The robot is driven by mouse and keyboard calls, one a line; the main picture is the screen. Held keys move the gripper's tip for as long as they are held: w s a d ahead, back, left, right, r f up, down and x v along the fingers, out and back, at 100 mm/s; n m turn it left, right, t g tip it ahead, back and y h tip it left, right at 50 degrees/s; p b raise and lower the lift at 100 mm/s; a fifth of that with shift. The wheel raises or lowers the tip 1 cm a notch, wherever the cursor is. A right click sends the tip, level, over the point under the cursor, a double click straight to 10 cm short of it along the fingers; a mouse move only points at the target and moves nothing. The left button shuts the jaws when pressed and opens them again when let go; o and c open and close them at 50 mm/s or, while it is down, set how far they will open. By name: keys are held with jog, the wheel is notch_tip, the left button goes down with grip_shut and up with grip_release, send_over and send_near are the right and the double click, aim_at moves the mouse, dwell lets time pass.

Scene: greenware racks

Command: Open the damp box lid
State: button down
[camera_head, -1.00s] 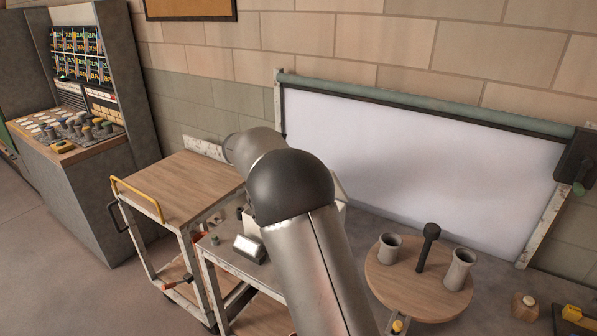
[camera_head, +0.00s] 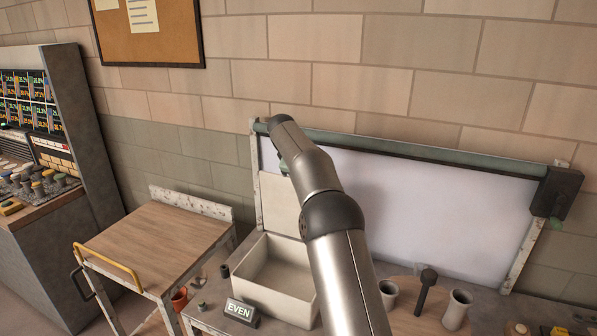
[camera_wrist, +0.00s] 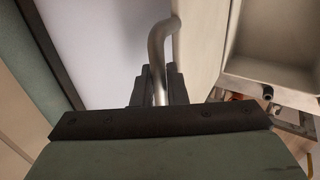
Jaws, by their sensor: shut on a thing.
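The damp box (camera_head: 262,296) is a cream open-topped box on the grey bench, and its inside shows empty in the head view. Its lid (camera_head: 278,205) stands upright at the back of the box, against the white board. In the wrist view the lid (camera_wrist: 200,35) carries a bent metal handle (camera_wrist: 157,50), and the box (camera_wrist: 275,72) lies to the right. My gripper (camera_wrist: 157,88) is shut on this handle. In the head view my arm hides the handle, the fingertips and the box's right side.
An "EVEN" sign (camera_head: 241,311) stands in front of the box. A wooden-topped cart (camera_head: 155,245) is at the left. Grey cups (camera_head: 457,309) and a dark upright tool (camera_head: 426,291) stand at the right. The white board (camera_head: 420,215) is close behind the lid.

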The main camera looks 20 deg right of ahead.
jog(key=shift+w+d, duration=0.25)
dwell(0.3)
jog(key=c, duration=1.9)
grip_release()
jog(key=b+v, duration=0.1)
jog(key=v, duration=1.6)
jog(key=shift+r, duration=0.25)
